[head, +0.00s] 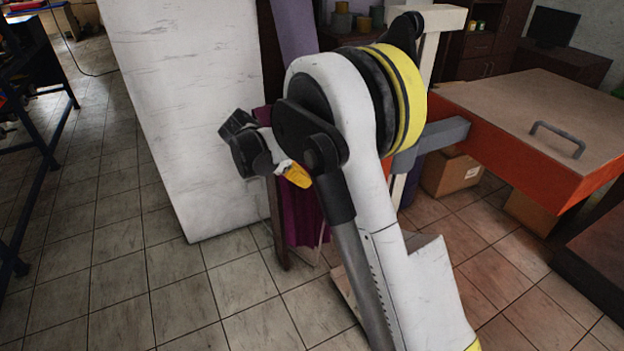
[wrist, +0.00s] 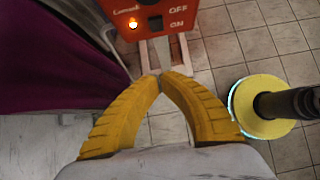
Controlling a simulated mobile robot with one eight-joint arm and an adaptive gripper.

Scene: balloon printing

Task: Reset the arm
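My arm rises in the middle of the head view, bent at a large joint with a black and yellow ring. My gripper (wrist: 162,76) shows in the wrist view as two yellow ribbed fingers. Their tips meet, and nothing shows between them. In the head view only a small yellow part of the gripper (head: 296,174) shows, near the white panel's right edge; the rest is hidden behind my arm.
An orange control box (wrist: 158,12) with OFF and ON labels and a lit lamp is just ahead of the fingertips. Purple cloth (wrist: 55,60) hangs at left. A white panel (head: 190,110) stands left of my arm. An orange-sided table (head: 540,110) stands right. Tiled floor (head: 120,260) is clear at left.

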